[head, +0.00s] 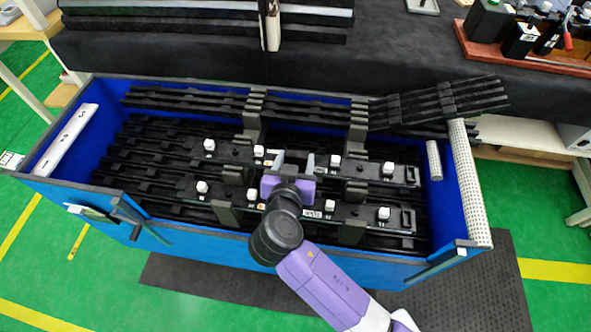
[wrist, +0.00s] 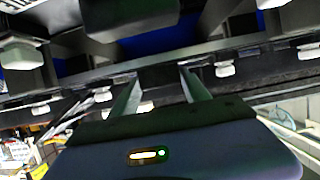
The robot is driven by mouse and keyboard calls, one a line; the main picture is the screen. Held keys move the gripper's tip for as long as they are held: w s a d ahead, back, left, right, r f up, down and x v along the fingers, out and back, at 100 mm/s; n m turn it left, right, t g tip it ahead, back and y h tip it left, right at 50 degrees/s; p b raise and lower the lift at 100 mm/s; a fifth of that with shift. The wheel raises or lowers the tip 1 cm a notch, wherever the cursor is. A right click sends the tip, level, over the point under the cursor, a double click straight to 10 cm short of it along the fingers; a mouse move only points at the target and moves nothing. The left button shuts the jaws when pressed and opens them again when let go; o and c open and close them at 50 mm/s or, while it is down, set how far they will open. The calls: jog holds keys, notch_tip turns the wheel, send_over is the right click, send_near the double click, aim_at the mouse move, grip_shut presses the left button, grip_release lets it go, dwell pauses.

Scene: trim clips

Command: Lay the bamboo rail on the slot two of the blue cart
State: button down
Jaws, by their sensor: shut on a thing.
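The blue cart (head: 190,238) is a long open box with dark rails lying lengthwise in it. Two black rails with white clips lie near its middle, a rear rail (head: 370,170) and a front rail (head: 290,210). No rail looks bamboo-coloured. My gripper (head: 294,160) comes in over the front rail, its fingers at the middle of the rear rail. In the wrist view my fingers (wrist: 160,88) close on a dark block of a rail (wrist: 105,72).
Grey uprights (head: 252,120) rise between the rails. A stack of black rails (head: 440,103) sticks out over the cart's back right corner. A white perforated strip (head: 470,185) tops the right wall. A black-covered table (head: 400,55) stands behind; green floor lies in front.

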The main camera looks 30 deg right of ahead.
jog(key=shift+f, duration=2.2)
jog(key=shift+f+b, duration=0.15)
jog(key=shift+b, duration=0.2)
jog(key=c, duration=0.5)
grip_release()
jog(key=shift+r, duration=0.2)
jog(key=v, duration=1.2)
jog(key=shift+f, duration=0.15)
